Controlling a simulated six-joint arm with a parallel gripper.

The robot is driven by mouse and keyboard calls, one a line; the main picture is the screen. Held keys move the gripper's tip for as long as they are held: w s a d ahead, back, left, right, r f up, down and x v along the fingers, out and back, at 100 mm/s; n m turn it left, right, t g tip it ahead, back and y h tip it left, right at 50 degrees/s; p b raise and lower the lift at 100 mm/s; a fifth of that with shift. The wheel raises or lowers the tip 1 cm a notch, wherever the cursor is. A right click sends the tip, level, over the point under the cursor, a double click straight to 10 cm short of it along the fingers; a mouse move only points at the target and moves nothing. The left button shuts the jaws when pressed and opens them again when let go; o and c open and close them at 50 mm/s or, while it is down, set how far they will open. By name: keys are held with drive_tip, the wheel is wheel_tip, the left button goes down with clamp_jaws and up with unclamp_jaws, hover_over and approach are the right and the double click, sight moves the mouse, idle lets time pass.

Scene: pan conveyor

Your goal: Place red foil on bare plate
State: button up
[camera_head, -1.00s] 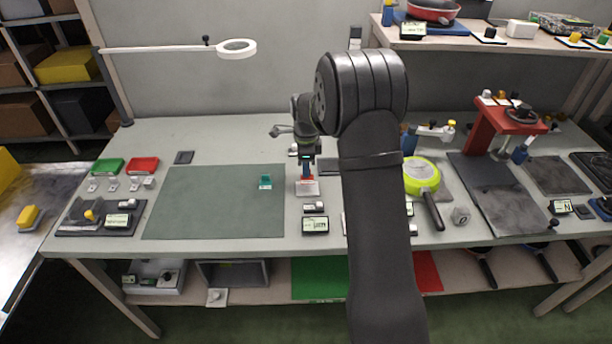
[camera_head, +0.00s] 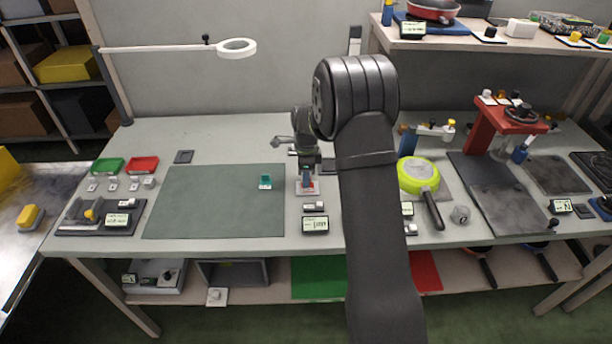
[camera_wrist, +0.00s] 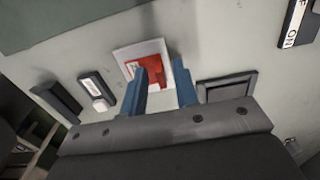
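The red foil (camera_wrist: 158,64) lies on a small white plate (camera_wrist: 124,53) in the wrist view, partly hidden behind my fingers. In the head view the white plate (camera_head: 300,191) shows under my gripper, with a little red beside the fingers. My gripper (camera_wrist: 163,72) has two blue fingers spread apart, with red foil visible between them. It is just above or at the foil; contact cannot be told. In the head view my gripper (camera_head: 306,187) points down over the plate. Which thing is the bare plate I cannot tell.
A labelled box (camera_head: 315,224) stands in front. A lime pan (camera_head: 420,176) is to the right. Red (camera_head: 142,165) and green trays (camera_head: 107,166) stand at the left.

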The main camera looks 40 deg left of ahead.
wheel_tip(320, 180, up, 12)
drive_tip(key=shift+r, duration=0.2)
idle(0.4)
wheel_tip(320, 180, down, 12)
drive_tip(key=shift+r, duration=1.65)
